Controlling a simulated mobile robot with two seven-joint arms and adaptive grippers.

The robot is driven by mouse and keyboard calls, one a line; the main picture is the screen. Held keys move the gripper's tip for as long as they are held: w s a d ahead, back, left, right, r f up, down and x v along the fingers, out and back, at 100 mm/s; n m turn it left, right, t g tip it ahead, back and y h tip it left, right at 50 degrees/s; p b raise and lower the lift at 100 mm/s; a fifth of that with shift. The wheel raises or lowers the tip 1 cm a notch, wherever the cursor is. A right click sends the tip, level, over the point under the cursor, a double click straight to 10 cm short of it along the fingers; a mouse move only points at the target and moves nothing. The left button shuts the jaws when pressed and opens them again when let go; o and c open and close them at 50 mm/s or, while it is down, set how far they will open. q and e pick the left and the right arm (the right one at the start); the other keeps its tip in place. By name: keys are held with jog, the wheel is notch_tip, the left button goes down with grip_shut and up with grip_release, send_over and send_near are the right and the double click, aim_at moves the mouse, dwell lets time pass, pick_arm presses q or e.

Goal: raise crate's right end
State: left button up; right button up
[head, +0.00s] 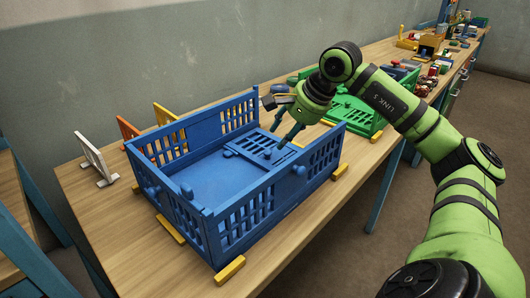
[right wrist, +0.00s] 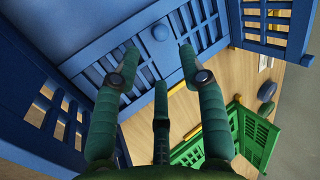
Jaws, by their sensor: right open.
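The blue crate (head: 195,178) stands on the wooden table. Its two long sides and its left end stand upright. Its right end panel (head: 258,146) lies folded down flat inside over the floor, so that end is open. My left gripper is out of view.
A green crate (head: 350,112) stands just beyond the blue one. White (head: 95,158), orange (head: 128,130) and yellow (head: 166,116) upright frames stand behind it on the left. Yellow blocks (head: 230,268) lie at the crate's foot. The table's front left is clear.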

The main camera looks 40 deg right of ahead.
aim_at(269, 152)
jog(key=x, duration=0.5)
jog(key=shift+w+a+f+p, duration=0.1)
jog(key=shift+w+p, duration=0.05)
jog(key=shift+p, duration=0.2)
jog(key=shift+w+f, duration=0.3)
jog(key=shift+f, duration=0.3)
grip_shut()
